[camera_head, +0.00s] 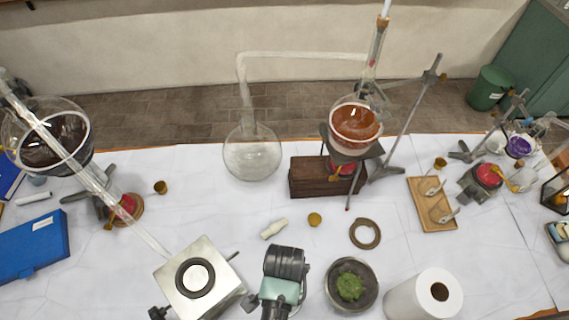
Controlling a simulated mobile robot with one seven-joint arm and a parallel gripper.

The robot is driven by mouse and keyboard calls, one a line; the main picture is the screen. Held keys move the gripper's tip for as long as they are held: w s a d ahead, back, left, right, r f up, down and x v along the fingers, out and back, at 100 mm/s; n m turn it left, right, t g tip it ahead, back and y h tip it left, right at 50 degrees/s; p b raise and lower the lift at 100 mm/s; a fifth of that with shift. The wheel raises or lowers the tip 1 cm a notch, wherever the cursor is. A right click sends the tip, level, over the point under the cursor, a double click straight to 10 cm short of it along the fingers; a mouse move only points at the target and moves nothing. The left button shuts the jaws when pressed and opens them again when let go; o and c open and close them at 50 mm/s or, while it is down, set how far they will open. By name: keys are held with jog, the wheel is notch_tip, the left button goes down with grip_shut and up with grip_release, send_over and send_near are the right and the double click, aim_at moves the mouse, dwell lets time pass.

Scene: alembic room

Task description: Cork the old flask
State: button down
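A clear round-bottomed glass flask (252,158) stands at the back centre of the table, with a bent glass tube (300,56) running to its neck. I cannot tell whether it is the old flask. A small round tan piece (314,219), perhaps a cork, lies on the white cloth in front of it. Similar small brown pieces show at the left (160,187) and right (440,163). A dark grey and teal part at the bottom centre seems to be my gripper (286,262). Its fingers cannot be made out, and nothing held shows.
A flask of red-brown liquid (356,124) sits on a stand by a wooden block (318,177). A metal hotplate (198,278), bowl of green matter (350,286), paper roll (425,296) and brown ring (365,233) crowd the front. Bare cloth lies centre-left.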

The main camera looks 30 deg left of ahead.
jog(key=shift+f, duration=0.95)
dwell(1.2)
jog(key=shift+f, duration=0.5)
dwell(2.9)
jog(key=shift+c, duration=0.2)
grip_release()
dwell(0.3)
jog(key=shift+r+p, duration=3.5)
jog(key=shift+p, duration=0.3)
